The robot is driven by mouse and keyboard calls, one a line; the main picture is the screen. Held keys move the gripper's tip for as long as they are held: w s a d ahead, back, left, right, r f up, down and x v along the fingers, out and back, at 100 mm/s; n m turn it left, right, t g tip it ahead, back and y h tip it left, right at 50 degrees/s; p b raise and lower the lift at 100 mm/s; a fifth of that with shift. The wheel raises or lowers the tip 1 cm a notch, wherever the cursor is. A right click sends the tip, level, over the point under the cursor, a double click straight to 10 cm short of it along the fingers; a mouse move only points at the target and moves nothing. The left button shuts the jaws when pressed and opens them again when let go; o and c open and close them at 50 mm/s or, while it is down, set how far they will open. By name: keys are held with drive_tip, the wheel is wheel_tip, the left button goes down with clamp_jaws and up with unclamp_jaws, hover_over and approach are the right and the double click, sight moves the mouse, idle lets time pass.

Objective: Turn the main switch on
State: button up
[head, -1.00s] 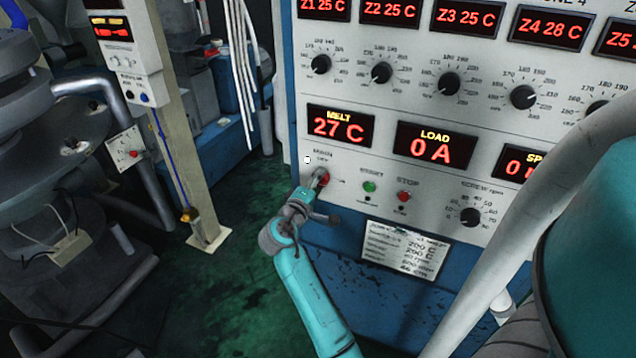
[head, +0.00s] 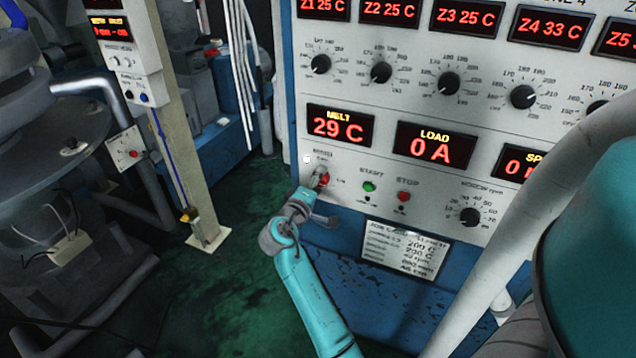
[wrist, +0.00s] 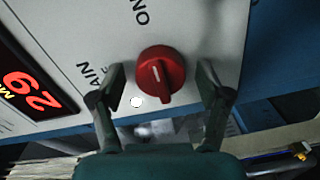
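The main switch is a red round knob (wrist: 161,74) on the white panel. In the wrist view its white pointer line points up, towards the ON label. A small round lamp (wrist: 137,101) beside it is lit white; it also shows in the head view (head: 307,159). My gripper (wrist: 161,82) is open, with one finger on each side of the knob and a visible gap to it on both sides.
A green start button (head: 369,187) and a red stop button (head: 403,196) sit right of the switch. The MELT display (head: 340,127) reads 29 C and the LOAD display (head: 435,145) 0 A. A beige post (head: 180,140) stands left; the green floor (head: 225,275) between is clear.

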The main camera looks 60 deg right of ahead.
drive_tip(key=a, duration=1.2)
drive_tip(key=shift+s+r, duration=0.25)
drive_tip(key=shift+s, duration=0.2)
drive_tip(key=s+a+f+n+t+y, duration=0.3)
drive_tip(key=s+a+f+t+y, duration=0.2)
drive_tip(key=a+f, duration=0.45)
drive_tip(key=s+a+f+n+t+y, duration=0.3)
drive_tip(key=s+a+f+t+y, duration=0.15)
drive_tip(key=a+f, duration=0.55)
drive_tip(key=s+a+r+t+y, duration=0.35)
drive_tip(key=s+a+y, duration=0.25)
drive_tip(key=s+a, duration=0.45)
drive_tip(key=s+a+r+m+y, duration=0.2)
drive_tip(key=s+r+m, duration=0.2)
drive_tip(key=s+r, duration=0.4)
drive_tip(key=shift+s+a+r+t, duration=0.3)
drive_tip(key=shift+s+a, duration=0.05)
drive_tip(key=shift+s, duration=0.4)
